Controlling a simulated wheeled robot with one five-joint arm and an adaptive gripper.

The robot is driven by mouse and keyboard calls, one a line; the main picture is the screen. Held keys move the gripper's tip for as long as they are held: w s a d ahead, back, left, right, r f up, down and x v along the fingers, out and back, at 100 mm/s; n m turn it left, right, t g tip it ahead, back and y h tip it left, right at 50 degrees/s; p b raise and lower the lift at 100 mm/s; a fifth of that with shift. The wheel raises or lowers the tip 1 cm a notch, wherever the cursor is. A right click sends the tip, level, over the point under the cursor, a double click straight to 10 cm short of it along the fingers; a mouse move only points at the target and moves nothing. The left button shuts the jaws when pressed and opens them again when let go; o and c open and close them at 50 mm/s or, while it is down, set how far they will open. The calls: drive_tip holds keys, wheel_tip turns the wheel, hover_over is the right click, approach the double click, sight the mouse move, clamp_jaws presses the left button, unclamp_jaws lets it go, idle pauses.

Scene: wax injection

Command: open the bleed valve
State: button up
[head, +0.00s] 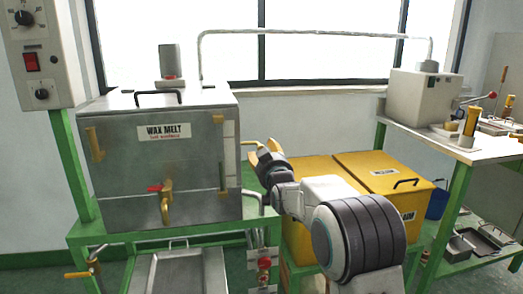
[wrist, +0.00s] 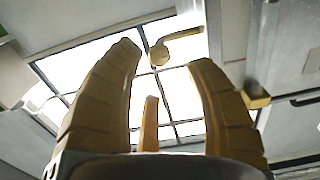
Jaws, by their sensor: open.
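A small brass lever (head: 249,143) sticks out at the right side of the steel wax melt tank (head: 150,185). I cannot tell for sure that it is the bleed valve. My gripper (head: 264,153) is right beside it, with yellow fingers open and pointing up and left. In the wrist view a brass lever with a round hub (wrist: 160,54) shows between and beyond the fingertips, its arm reaching right. No contact is visible, and the gap is hard to judge. An upright orange piece (wrist: 150,122) stands between the fingers. A brass tap with a red handle (head: 165,200) sits on the tank's front.
Yellow bins (head: 385,172) stand behind my arm. A red-handled pipe valve (head: 264,264) is low beside the tank, and another brass valve (head: 83,272) is at lower left. A control box (head: 38,60) hangs left. A bench (head: 433,141) with a grey machine (head: 424,97) stands right.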

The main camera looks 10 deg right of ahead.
sight(261, 145)
drive_tip(key=shift+w, duration=2.5)
drive_tip(key=shift+c, duration=0.2)
clamp_jaws()
